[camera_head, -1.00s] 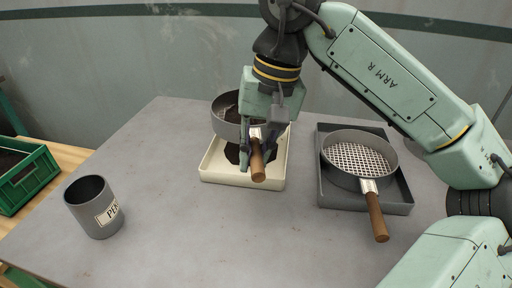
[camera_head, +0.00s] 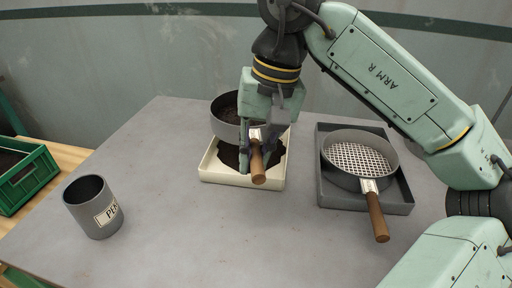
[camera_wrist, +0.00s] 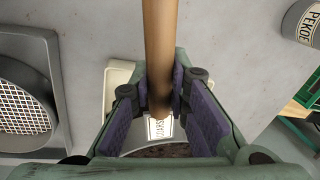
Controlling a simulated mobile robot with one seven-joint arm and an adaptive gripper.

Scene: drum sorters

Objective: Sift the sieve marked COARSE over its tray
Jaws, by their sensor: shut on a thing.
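My gripper (camera_head: 259,148) is shut on the wooden handle (camera_head: 257,168) of a grey round sieve (camera_head: 222,129). In the wrist view the handle (camera_wrist: 160,50) runs between my finger pads, and the sieve's label (camera_wrist: 160,129) reads "COARS", its end hidden. The sieve is held above a cream tray (camera_head: 213,173), with dark material inside it. Dark loose material (camera_head: 230,156) lies in the tray below. My gripper hides part of the sieve and tray.
A second sieve (camera_head: 375,183) with a pale open mesh and wooden handle rests on a dark grey tray (camera_head: 335,197) at right. A grey cup (camera_head: 88,210), labelled PEKOE in the wrist view (camera_wrist: 306,24), stands at left. A green crate (camera_head: 30,178) is beyond the table.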

